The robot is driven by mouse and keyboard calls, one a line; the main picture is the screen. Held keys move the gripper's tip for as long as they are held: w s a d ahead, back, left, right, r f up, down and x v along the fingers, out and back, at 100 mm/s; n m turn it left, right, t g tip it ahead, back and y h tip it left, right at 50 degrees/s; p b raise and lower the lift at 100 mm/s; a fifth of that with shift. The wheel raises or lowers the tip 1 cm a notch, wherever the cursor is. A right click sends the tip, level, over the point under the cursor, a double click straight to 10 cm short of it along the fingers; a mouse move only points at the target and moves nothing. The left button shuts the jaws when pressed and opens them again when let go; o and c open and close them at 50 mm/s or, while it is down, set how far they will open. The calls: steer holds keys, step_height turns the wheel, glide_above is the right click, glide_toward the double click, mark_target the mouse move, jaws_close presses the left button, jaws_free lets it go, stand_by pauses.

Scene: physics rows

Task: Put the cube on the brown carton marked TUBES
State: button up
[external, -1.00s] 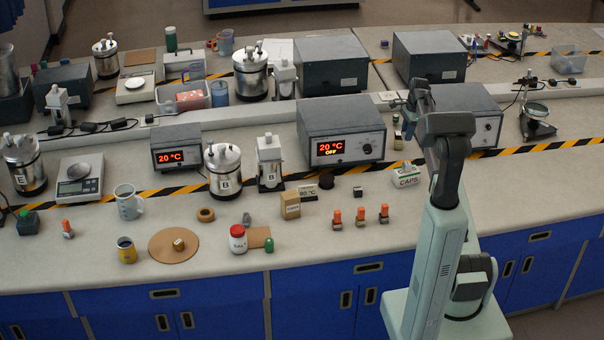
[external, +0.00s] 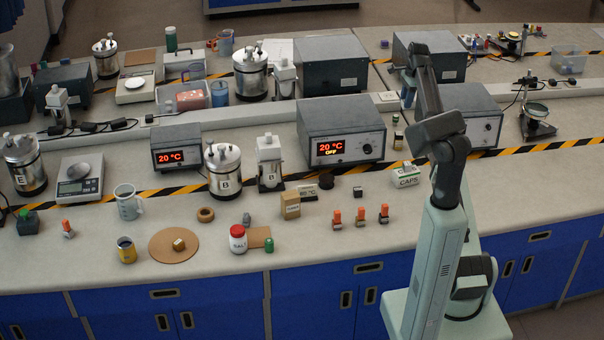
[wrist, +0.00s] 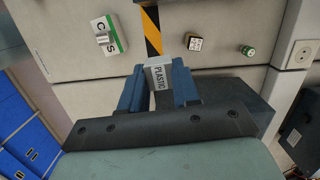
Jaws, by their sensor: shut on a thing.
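The block sits between the two blue fingers in the wrist view. In the external view my gripper (external: 408,93) is in front of the grey boxes at the right, above the bench; the held block cannot be made out there. A brown carton (external: 290,205) stands upright at the middle of the bench, well left of my gripper. Its lettering is too small to read, so I cannot tell whether it says TUBES.
Several orange-topped items (external: 360,216) and a red-lidded jar (external: 238,238) stand near the carton. A heater (external: 341,130) stands behind.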

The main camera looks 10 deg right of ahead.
steer(key=s+a, duration=0.2)
steer(key=a, duration=0.6)
steer(key=s+a, duration=0.2)
steer(key=a, duration=0.6)
glide_above(289, 195)
steer(key=shift+m, duration=0.4)
steer(key=shift+w+d+f, duration=0.1)
steer(key=shift+d+f, duration=0.1)
steer(key=shift+f, duration=3.6)
steer(key=shift+d+f, duration=0.15)
steer(key=shift+f, duration=3.6)
steer(key=shift+f, duration=0.15)
steer(key=o, duration=1)
